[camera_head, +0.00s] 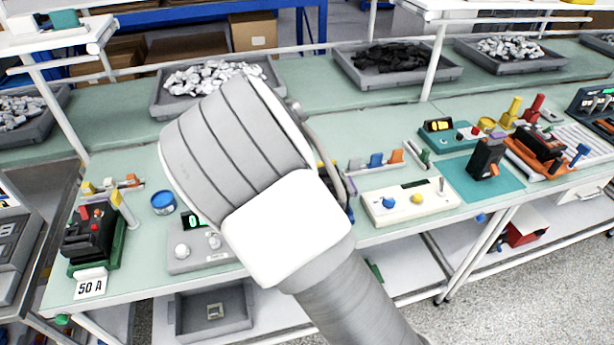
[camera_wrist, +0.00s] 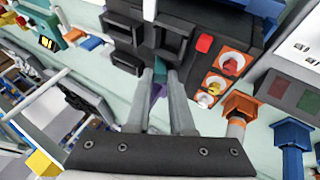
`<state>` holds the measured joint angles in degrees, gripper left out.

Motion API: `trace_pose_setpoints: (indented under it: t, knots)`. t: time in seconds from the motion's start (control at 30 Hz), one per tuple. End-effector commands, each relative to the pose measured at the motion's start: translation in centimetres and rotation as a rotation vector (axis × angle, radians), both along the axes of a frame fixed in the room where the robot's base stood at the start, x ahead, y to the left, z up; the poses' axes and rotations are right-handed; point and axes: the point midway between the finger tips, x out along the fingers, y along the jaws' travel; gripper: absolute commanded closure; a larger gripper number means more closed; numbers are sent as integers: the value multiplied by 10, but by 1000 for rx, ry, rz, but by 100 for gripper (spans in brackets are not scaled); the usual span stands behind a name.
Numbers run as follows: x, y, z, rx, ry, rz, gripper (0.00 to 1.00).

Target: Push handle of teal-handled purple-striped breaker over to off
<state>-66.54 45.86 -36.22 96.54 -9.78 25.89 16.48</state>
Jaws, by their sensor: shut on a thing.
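In the wrist view a black breaker (camera_wrist: 118,27) fills the top middle. Its teal handle (camera_wrist: 160,66) shows between the fingertips of my gripper (camera_wrist: 160,76). A purple patch (camera_wrist: 155,92) shows lower down between the fingers. The fingers are close together and shut on the teal handle, right at the breaker's face. Which way the handle is thrown cannot be read clearly. In the head view my own arm covers the gripper and this breaker.
In the wrist view, a red button (camera_wrist: 204,44), orange-framed terminals (camera_wrist: 229,63), an orange post (camera_wrist: 240,104) and a blue post (camera_wrist: 291,134) stand right of the fingers. In the head view, a 50 A breaker (camera_head: 92,232) stands left and a cream box (camera_head: 410,201) right of my arm.

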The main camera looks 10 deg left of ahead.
Motion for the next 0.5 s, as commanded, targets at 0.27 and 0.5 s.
trace_pose_setpoints:
  t: [0.27, 0.5]
  knots:
    - [-1, 2, -3, -59, -33, -2, 100]
    - [-2, 2, -3, -71, -38, -2, 100]
